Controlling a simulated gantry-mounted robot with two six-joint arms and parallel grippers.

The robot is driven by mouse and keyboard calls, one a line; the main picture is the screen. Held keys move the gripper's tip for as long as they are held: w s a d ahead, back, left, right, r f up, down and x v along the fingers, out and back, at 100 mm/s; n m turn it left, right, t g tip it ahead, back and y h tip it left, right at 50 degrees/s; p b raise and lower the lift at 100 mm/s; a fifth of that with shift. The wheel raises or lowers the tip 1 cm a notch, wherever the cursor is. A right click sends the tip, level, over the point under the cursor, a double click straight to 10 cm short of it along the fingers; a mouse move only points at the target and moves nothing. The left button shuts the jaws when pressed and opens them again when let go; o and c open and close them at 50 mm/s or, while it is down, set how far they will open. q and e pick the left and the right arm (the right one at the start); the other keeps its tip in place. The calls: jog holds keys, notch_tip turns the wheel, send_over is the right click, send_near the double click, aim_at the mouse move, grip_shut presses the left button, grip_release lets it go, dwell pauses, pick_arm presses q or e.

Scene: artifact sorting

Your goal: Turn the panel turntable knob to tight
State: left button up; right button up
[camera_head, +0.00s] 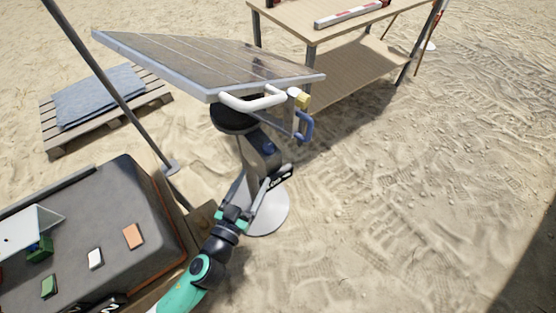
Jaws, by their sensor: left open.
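The solar panel (210,65) is tilted on top of a grey stand with a round black turntable (234,116) under it. A white handle (254,101), a yellow block (300,97) and a blue handle (305,127) are at its right side. A small blue part (268,148) shows on the stand's neck; I cannot tell for sure which part is the knob. My left gripper (281,174) is open beside the stand's neck, below the turntable. I cannot tell whether it touches the stand. Nothing shows in its fingers. My right gripper is not identifiable in view.
A dark case (105,205) with small coloured blocks stands at the lower left. A thin dark pole (112,88) rises beside it. A pallet (55,137) with a blue-grey sheet lies behind. A wooden workbench (360,85) stands at the back right. Sand to the right is clear.

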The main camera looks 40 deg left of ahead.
aim_at(266, 152)
pick_arm(q)
jog(key=p+x, duration=0.1)
jog(key=x, duration=1)
jog(key=shift+w+a+r, duration=0.1)
jog(key=shift+w+a, duration=0.2)
jog(key=shift+w, duration=0.05)
grip_shut()
